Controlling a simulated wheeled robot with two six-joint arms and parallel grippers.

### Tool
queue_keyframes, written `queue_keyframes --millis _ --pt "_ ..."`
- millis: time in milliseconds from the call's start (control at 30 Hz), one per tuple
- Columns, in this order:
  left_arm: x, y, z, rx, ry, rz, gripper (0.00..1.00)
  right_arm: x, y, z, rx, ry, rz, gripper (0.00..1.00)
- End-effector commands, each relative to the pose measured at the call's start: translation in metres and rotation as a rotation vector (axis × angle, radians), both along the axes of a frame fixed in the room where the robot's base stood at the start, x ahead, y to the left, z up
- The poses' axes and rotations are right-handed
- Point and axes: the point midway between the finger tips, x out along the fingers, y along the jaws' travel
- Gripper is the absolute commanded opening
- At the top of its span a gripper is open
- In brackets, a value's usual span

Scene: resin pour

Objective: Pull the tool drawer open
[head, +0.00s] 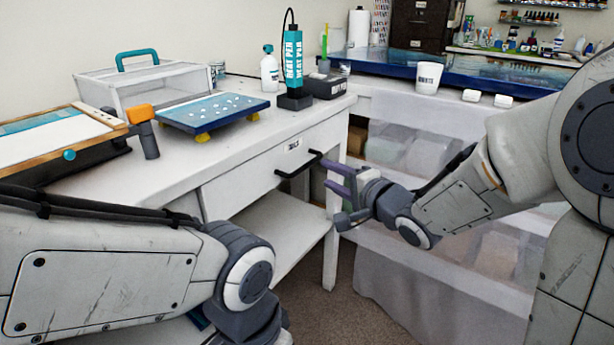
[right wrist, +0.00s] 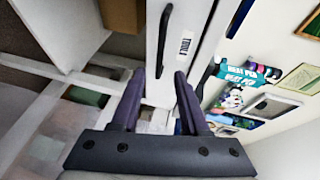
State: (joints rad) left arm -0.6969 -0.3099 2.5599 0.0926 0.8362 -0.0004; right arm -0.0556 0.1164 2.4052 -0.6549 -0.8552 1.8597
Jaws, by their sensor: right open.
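The tool drawer (head: 240,186) is in the white workbench and looks shut, its front about flush. A small label (head: 293,144) sits above its black bar handle (head: 297,165). My right gripper (head: 328,173) has purple fingers, open and empty, just right of the handle in the head view. In the right wrist view the handle (right wrist: 164,38) lies ahead of the open fingertips (right wrist: 160,75), not between them. The drawer label (right wrist: 185,42) is beside it. My left arm is at the lower left; its gripper is out of the picture.
Below the drawer is an open shelf (head: 275,235). A translucent curtain (head: 440,240) hangs to the right.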

Motion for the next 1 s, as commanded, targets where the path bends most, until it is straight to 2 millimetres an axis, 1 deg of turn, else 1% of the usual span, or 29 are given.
queue_keyframes --millis 133,300,500,700,933,967,1000 --pt "0.0 0.0 -0.009 -0.001 -0.001 0.0 0.5 0.019 0.013 -0.007 0.0 0.0 0.003 0.45" --pt "0.0 0.0 -0.019 0.0 0.0 0.0 0.5 0.047 0.029 -0.013 -0.002 0.0 0.002 0.45" --pt "0.0 0.0 -0.026 0.0 0.0 0.0 0.5 0.072 0.044 -0.018 -0.004 0.0 0.0 0.45" --pt "0.0 0.0 -0.028 0.0 0.0 0.0 0.5 0.082 0.05 -0.018 -0.003 0.001 -0.001 0.45" --pt "0.0 0.0 -0.028 0.0 0.0 0.0 0.5 0.082 0.05 -0.018 -0.003 0.001 -0.001 0.45" --pt "0.0 0.0 -0.028 0.0 0.0 0.0 0.5 0.082 0.05 -0.018 -0.003 0.001 -0.001 0.41" --pt "0.0 0.0 -0.028 0.0 0.0 0.0 0.5 0.082 0.05 -0.018 -0.003 0.001 -0.001 0.26"
